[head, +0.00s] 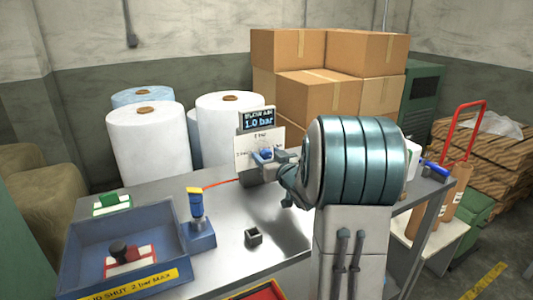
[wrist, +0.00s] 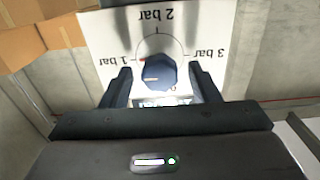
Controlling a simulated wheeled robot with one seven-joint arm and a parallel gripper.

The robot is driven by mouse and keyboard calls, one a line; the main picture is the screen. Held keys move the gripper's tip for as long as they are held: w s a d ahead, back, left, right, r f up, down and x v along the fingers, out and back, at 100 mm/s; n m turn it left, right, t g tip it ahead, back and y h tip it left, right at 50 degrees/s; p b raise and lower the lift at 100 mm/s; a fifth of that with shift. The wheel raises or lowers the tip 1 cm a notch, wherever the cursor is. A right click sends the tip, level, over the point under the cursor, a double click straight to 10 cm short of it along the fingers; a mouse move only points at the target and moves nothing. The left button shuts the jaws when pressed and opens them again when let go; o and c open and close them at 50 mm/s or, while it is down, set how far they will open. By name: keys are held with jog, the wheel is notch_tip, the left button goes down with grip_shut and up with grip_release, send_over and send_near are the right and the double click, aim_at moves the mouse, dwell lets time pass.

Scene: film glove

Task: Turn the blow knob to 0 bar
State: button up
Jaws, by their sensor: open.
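The blue blow knob (wrist: 158,72) sits on a white dial plate (wrist: 215,28), seen upside down in the wrist view. The plate is marked 1 bar, 2 bar and 3 bar. A small red mark on the knob's edge faces the 1 bar side. My gripper (wrist: 160,78) is open, with one finger on each side of the knob and small gaps visible; contact cannot be told. In the head view, the knob (head: 261,155) is partly hidden by my gripper (head: 272,157). The display (head: 258,118) above the plate reads 1.0 bar.
A blue tray (head: 80,248) stands at the front left of the metal table (head: 160,190). A blue-and-yellow tool (head: 196,205) and a small dark block (head: 253,236) stand on the table. White rolls (head: 150,145) and cardboard boxes (head: 300,90) are behind.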

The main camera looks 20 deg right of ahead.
jog(key=shift+w, duration=0.7)
jog(key=c, duration=1)
jog(key=shift+o, duration=0.2)
jog(key=shift+f+n+b, duration=0.1)
jog(key=shift+n+b, duration=0.2)
jog(key=shift+b, duration=0.25)
